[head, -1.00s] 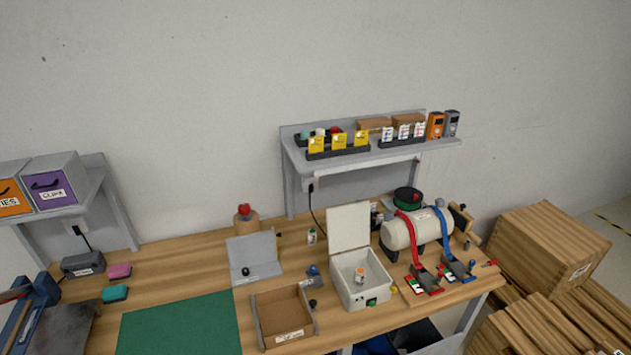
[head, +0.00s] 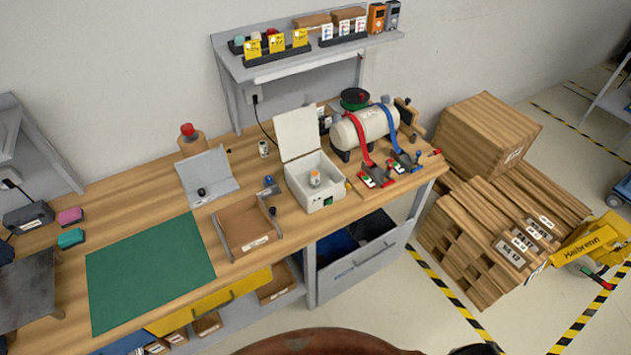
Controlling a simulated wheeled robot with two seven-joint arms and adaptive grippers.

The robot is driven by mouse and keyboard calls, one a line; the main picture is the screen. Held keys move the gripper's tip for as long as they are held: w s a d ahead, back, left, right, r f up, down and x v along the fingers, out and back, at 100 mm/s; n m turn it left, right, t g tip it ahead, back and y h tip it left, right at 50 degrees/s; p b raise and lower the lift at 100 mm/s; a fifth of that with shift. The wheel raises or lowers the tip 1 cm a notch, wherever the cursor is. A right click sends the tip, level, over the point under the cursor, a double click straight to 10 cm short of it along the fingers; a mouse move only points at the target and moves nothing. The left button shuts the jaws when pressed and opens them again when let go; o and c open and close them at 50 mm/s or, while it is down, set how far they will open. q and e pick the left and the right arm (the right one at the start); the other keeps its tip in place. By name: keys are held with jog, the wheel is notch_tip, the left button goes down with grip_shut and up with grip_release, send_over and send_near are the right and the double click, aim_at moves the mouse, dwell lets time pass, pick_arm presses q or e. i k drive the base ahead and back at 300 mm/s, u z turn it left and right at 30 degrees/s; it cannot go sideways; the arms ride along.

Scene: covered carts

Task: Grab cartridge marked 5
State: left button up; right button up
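No number 5 can be read on anything in the head view. A small white cylinder with an orange top (head: 315,178) stands inside the open white box (head: 327,202), and it may be a cartridge. Another small pale cylinder (head: 263,148) stands on the bench behind the box, its marking too small to read. Neither of my grippers is in view.
The wooden bench (head: 160,212) carries a green mat (head: 150,270), an open brown tray (head: 223,238) and a strapped white tank (head: 362,127). A wall shelf (head: 305,60) holds yellow and white cards. Wood stacks (head: 480,235) and a yellow pallet jack (head: 588,245) stand right.

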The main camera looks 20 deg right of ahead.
aim_at(314, 175)
jog(key=z, duration=1.85)
jog(key=i, duration=1.1)
jog(key=u, duration=2.55)
